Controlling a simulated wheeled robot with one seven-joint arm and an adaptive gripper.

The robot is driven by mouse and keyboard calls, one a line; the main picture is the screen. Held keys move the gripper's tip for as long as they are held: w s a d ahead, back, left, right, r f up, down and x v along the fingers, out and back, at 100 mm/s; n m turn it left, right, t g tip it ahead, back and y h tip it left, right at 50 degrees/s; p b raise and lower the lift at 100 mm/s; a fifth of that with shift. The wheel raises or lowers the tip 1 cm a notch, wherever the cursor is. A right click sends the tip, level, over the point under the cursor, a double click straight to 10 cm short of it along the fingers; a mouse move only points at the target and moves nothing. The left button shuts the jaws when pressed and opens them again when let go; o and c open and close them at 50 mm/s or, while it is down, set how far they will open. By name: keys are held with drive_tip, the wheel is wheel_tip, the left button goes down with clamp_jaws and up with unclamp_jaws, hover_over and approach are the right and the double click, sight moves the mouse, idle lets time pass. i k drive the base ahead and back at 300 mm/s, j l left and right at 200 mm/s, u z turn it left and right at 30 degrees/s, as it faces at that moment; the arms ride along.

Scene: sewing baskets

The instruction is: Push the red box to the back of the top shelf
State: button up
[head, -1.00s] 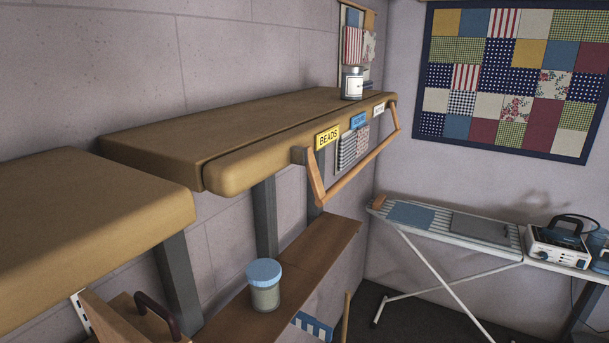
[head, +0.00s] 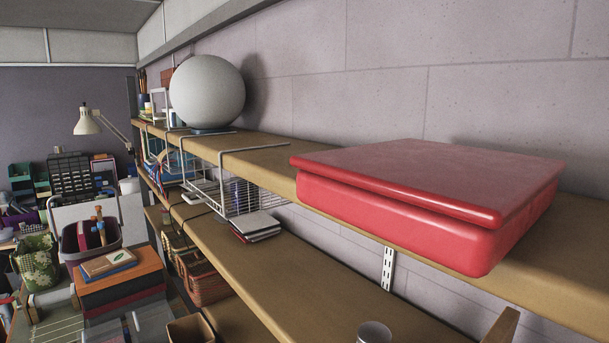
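The red box (head: 420,195) is a flat, lidded box on the top shelf (head: 270,153), at the right of the head view. Its front corner reaches out past the shelf's front edge. A strip of bare shelf shows to its right, and the wall stands behind it. How wide the gap is between the box and the wall I cannot tell. My gripper is not in view.
A large pale sphere (head: 207,92) stands on the same shelf further left. A white wire rack (head: 222,185) hangs under the shelf between them. The lower shelf (head: 290,275) holds a small stack of books (head: 255,226). Woven baskets (head: 202,278) sit below.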

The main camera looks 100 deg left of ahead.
sight(462, 208)
drive_tip(key=u, duration=2.75)
drive_tip(key=j+z, duration=0.1)
drive_tip(key=j, duration=0.35)
drive_tip(key=i+j+z, duration=0.1)
drive_tip(key=j, duration=0.35)
